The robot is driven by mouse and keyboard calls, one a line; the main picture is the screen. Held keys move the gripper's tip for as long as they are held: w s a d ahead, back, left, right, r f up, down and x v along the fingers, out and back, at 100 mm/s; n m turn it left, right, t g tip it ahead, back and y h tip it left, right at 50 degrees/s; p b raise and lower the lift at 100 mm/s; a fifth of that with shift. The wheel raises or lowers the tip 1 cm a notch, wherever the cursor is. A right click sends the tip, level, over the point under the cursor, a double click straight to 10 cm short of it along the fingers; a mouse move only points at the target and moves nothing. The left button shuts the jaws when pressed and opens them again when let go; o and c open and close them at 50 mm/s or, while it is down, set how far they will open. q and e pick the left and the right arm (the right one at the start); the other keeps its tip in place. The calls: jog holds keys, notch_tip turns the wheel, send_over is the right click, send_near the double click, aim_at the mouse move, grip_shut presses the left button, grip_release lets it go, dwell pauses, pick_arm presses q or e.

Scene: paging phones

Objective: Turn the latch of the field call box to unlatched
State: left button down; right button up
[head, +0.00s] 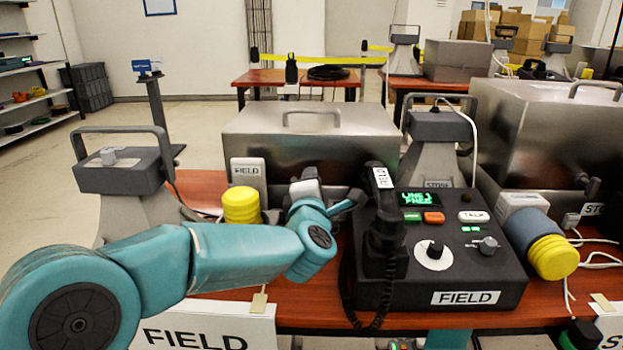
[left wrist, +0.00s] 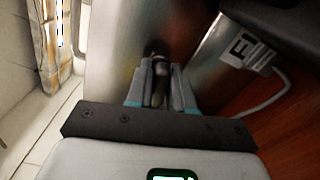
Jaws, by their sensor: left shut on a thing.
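The field call box (head: 295,148) is a brushed-metal box with a handle on its lid, behind the FIELD phone console. My left gripper (head: 343,207) reaches its front, partly behind the upright handset. In the left wrist view, my left gripper's fingers (left wrist: 160,88) are closed around a dark latch (left wrist: 158,48) on the metal front (left wrist: 120,45). The fingers hide most of the latch, so its exact angle cannot be told. In the head view the latch is hidden. My right gripper is not in view.
The FIELD console (head: 462,265) with its handset (head: 384,235) stands close to the right of my left gripper. A yellow-capped cylinder (head: 241,206) stands to its left. Another metal box (head: 545,125) is at the right. A white cable (left wrist: 270,98) shows in the wrist view.

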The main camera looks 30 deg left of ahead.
pick_arm(q)
jog(key=shift+f+m+p, duration=0.1)
jog(key=shift+m+p, duration=0.25)
jog(key=shift+m, duration=0.95)
jog(key=c, duration=1.1)
grip_release()
